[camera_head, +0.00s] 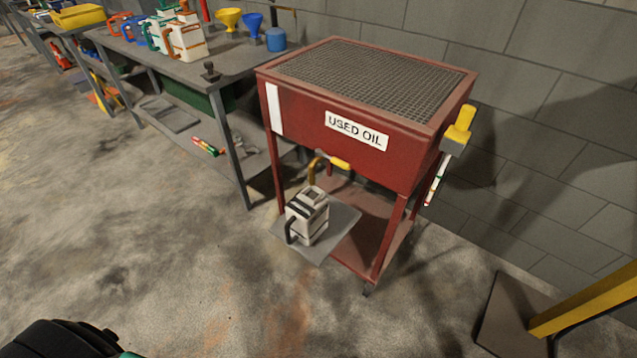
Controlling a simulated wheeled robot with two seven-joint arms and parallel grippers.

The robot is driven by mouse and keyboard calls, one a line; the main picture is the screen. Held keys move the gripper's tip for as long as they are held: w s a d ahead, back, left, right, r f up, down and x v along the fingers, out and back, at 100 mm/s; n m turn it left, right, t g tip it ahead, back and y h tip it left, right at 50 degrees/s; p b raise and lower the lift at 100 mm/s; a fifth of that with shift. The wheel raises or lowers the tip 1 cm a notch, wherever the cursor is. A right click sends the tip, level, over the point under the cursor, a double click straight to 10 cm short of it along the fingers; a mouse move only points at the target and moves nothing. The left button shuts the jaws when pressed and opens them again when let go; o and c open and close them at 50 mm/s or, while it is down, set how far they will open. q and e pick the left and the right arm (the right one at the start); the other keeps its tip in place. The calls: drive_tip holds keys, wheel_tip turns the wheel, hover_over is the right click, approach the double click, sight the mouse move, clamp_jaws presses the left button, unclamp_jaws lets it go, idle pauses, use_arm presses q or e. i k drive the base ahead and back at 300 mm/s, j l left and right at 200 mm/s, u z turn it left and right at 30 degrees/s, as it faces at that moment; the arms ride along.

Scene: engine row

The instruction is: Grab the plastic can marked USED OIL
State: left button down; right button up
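A grey-white plastic can (308,217) with a dark handle stands upright on a grey sheet (343,222) on the lower shelf of a red stand. It sits below a bent brass-coloured spout with a yellow lever (340,162). No marking on the can is readable. The words USED OIL are on a white label (356,130) on the front of the red stand's tank (410,168), which has a mesh top.
A workbench (160,62) at the upper left holds several cans, a yellow funnel (228,18), a blue funnel (252,21) and a blue tub (276,39). A yellow post (585,300) stands at the lower right. The floor before the can is clear. A black rounded object (60,340) is at the lower left.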

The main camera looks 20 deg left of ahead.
sight(307, 214)
drive_tip(key=i+j+z, duration=0.15)
drive_tip(key=j+z, duration=0.6)
drive_tip(key=i+j+z, duration=0.1)
drive_tip(key=j+z, duration=0.3)
